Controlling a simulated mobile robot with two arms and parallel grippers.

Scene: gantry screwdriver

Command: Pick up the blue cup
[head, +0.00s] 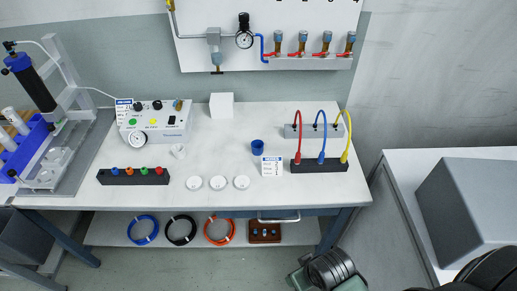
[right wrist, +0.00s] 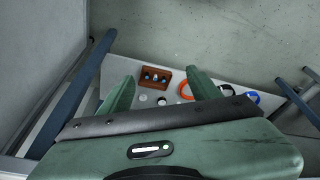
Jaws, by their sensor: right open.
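The small blue cup (head: 257,147) stands on the white tabletop (head: 225,130) of the workbench in the head view, right of the middle. A white label card (head: 271,166) stands just in front of it. My right gripper (right wrist: 160,74) is open, with nothing between its two green fingers in the right wrist view. Part of my right arm shows low in the head view, in front of the bench and below the tabletop, well apart from the cup. The cup cannot be made out in the right wrist view. My left gripper is not in view.
Three white round dishes (head: 218,183), a dark block with coloured knobs (head: 133,176) and a white cube (head: 222,106) stand on the bench. A black block with coloured cables (head: 319,166) is right of the cup. The lower shelf (head: 188,234) holds hose coils. A grey box (head: 470,205) stands at right.

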